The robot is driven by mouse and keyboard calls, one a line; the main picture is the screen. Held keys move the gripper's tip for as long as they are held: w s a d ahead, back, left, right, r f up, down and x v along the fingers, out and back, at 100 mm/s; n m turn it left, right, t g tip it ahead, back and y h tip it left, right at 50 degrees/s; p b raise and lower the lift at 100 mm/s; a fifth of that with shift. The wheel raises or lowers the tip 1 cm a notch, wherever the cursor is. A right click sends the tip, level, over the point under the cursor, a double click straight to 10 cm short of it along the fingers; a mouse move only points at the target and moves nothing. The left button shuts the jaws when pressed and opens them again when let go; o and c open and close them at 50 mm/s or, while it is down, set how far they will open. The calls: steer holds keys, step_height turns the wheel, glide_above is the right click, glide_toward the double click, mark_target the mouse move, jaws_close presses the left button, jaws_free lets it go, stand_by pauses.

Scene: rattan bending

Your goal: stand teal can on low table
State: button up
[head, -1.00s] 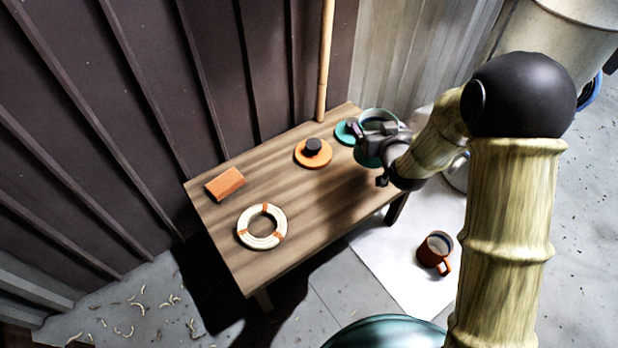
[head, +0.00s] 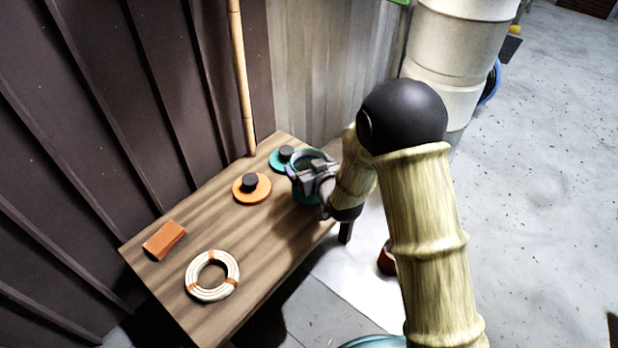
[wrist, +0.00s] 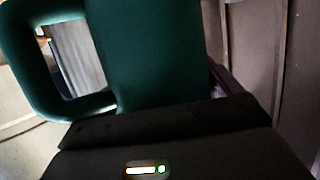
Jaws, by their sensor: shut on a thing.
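The teal can (head: 299,188) is at the right end of the low wooden table (head: 262,225), with its open rim facing up. In the wrist view its dark teal wall (wrist: 150,55) fills the middle, with a loop handle at the left. My gripper (head: 309,172) is shut on the can at its near right side. The can looks roughly upright. My gripper and arm hide part of it, and I cannot tell whether its base touches the tabletop.
A teal disc with a dark knob (head: 281,160) lies close behind the can, and an orange one (head: 251,190) lies left of it. A rope ring (head: 212,290) and an orange block (head: 164,240) lie further left. A bamboo pole (head: 240,75) stands behind the table.

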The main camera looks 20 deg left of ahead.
mark_target(304, 168)
step_height(304, 168, down, 4)
steer(key=shift+a+r+b, duration=0.1)
steer(key=shift+b, duration=0.8)
steer(key=shift+w+d, duration=0.15)
steer(key=shift+d, duration=0.05)
steer(key=shift+s+a+f, duration=0.2)
steer(key=o, duration=1.8)
steer(key=shift+s, duration=0.1)
steer(key=shift+d+r, duration=0.15)
steer(key=shift+d, duration=0.05)
steer(key=p+v, duration=0.4)
steer(key=v, duration=0.7)
steer(key=shift+s+d+r, duration=0.15)
steer(key=shift+s+d, duration=0.1)
